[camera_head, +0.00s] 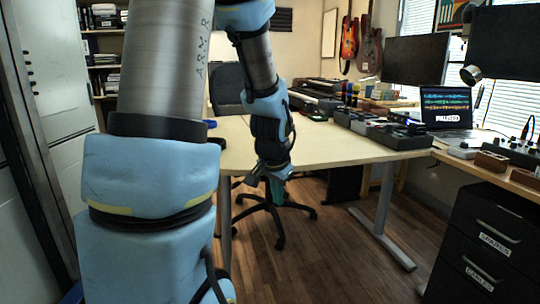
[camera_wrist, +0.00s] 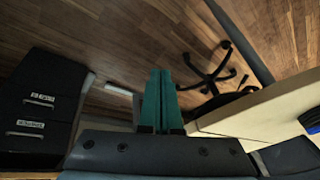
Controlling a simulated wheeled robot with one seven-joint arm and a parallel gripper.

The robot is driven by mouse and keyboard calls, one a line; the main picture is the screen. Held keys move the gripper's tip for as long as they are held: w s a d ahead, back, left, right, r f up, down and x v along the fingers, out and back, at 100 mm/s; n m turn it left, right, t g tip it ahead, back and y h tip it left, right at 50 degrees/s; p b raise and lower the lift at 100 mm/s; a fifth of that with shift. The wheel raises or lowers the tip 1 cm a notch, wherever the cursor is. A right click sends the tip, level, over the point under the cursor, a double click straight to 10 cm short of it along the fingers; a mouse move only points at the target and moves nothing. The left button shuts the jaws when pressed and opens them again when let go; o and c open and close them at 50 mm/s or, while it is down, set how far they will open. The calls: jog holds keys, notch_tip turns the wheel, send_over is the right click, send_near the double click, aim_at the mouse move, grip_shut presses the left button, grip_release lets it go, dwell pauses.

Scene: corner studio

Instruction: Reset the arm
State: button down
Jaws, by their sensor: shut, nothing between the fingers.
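My arm rises large at the left of the head view and bends over so that its wrist hangs down in front of the table's near edge. My gripper (camera_head: 277,190) shows small and dark teal at the end of the wrist, pointing down, partly hidden by the wrist. In the wrist view my gripper (camera_wrist: 160,78) shows as two long teal fingers lying side by side, shut and empty, above the wooden floor (camera_wrist: 130,35). Nothing touches the fingertips.
The pale table (camera_head: 335,150) stands just behind my wrist, with audio gear (camera_head: 380,130) on it. A black swivel chair (camera_head: 272,205) is under it. A black drawer cabinet (camera_head: 490,245) stands right, below a laptop (camera_head: 446,108). Floor (camera_head: 330,260) in front is clear.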

jog(key=s+a+n+g, duration=0.3)
jog(key=s+a+n, duration=0.55)
jog(key=s, duration=0.35)
notch_tip(320, 180, up, 23)
jog(key=w+m+p, duration=0.1)
jog(key=p, duration=2.2)
jog(key=shift+y, duration=0.3)
jog(key=shift+a, duration=0.1)
